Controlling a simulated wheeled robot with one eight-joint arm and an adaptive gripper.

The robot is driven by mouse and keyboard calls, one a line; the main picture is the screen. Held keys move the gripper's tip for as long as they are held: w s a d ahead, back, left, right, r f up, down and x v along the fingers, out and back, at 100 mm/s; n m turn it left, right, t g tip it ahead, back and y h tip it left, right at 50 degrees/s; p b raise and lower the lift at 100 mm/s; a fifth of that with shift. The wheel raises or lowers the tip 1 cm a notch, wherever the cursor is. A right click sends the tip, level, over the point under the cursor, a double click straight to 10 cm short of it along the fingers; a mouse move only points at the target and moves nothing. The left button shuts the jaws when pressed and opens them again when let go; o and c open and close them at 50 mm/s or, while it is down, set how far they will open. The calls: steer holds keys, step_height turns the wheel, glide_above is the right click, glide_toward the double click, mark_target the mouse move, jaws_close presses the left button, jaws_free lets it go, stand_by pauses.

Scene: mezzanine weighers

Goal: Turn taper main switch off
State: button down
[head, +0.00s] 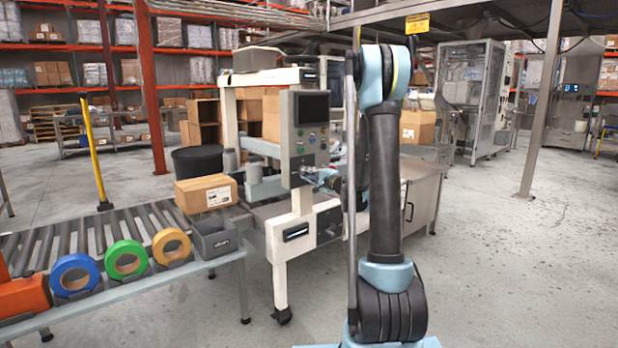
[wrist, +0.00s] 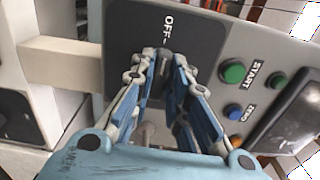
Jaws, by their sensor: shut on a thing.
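The taper (head: 297,215) is a cream machine with a grey control box (head: 309,138) in the head view. In the wrist view, the main switch (wrist: 164,60) sits on a dark plate (wrist: 122,35) with a white OFF label above it. My gripper (wrist: 165,68) has its blue-and-grey fingers closed on the switch's dark handle. The fingers cover most of the handle, so its exact angle is hard to tell. In the head view my gripper (head: 334,182) is at the lower right of the control box, partly hidden by my arm.
A green START button (wrist: 233,72) and a blue ZERO button (wrist: 233,112) are close right of my fingers, by a dark screen (wrist: 290,118). A carton (head: 206,193) lies on the roller conveyor (head: 90,235) at left. Floor at right is clear.

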steer(key=shift+s+a+f+n, duration=0.1)
steer(key=shift+s+n, duration=0.05)
steer(key=shift+n, duration=0.15)
steer(key=c, duration=1.6)
jaws_free()
steer(key=shift+f, duration=0.1)
steer(key=shift+o, duration=0.2)
steer(key=v, duration=1.1)
steer(key=shift+s+d, duration=0.25)
steer(key=shift+d, duration=0.05)
